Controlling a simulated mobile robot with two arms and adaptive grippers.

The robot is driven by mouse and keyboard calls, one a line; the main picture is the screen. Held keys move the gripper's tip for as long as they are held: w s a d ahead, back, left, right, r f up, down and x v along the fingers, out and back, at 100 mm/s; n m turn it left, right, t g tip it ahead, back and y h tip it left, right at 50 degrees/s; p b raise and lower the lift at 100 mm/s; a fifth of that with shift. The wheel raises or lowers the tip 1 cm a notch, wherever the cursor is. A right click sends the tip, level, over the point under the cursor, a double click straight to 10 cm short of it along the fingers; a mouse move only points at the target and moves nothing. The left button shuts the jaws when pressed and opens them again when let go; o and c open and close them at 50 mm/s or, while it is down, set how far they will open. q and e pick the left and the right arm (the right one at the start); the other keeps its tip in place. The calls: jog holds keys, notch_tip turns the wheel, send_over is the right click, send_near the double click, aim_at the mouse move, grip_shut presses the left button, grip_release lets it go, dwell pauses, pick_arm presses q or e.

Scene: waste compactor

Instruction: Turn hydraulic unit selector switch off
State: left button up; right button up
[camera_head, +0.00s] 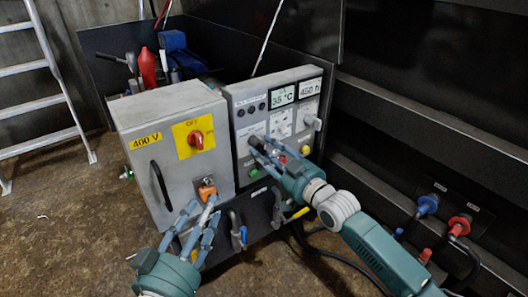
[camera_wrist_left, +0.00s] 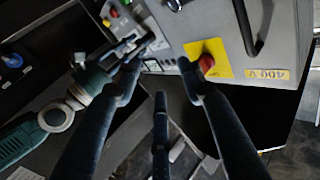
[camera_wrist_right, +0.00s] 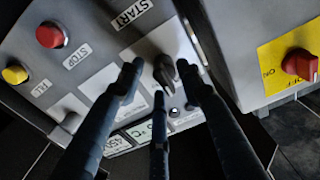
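The selector switch (camera_wrist_right: 164,72), a dark knob on a light plate beside the START label, shows in the right wrist view on the grey control panel (camera_head: 238,116). My right gripper (camera_head: 262,150) is open in front of it, with fingertips on either side of the knob; I cannot tell if they touch it.
The cabinet (camera_head: 160,124) carries a red rotary switch (camera_head: 196,139) on a yellow plate and a black handle (camera_head: 159,186). Green (camera_head: 254,174), red (camera_head: 280,159) and yellow (camera_head: 304,150) buttons sit near my right gripper. A ladder (camera_head: 45,75) stands at left.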

pick_arm(q)
jog(key=shift+d+r+t+h, duration=0.15)
jog(key=shift+r+t+h, duration=0.25)
jog(key=shift+r, duration=0.7)
pick_arm(e)
jog(key=shift+w+a, duration=0.35)
jog(key=shift+w, duration=0.15)
grip_shut()
jog(key=shift+w+d+r+n+p, duration=0.1)
jog(key=shift+n+p, duration=0.2)
jog(key=shift+p, duration=0.1)
jog(key=shift+c, duration=0.8)
grip_release()
jog(key=shift+o, duration=0.8)
jog(key=shift+d, duration=0.1)
pick_arm(q)
jog(key=f, duration=0.1)
jog(key=f+g, duration=0.1)
jog(key=f, duration=0.1)
jog(key=f+g+y, duration=0.1)
jog(key=f, duration=0.1)
jog(key=shift+s+a+f, duration=0.15)
jog(key=shift+a, duration=0.25)
pick_arm(e)
jog(key=v, duration=1.2)
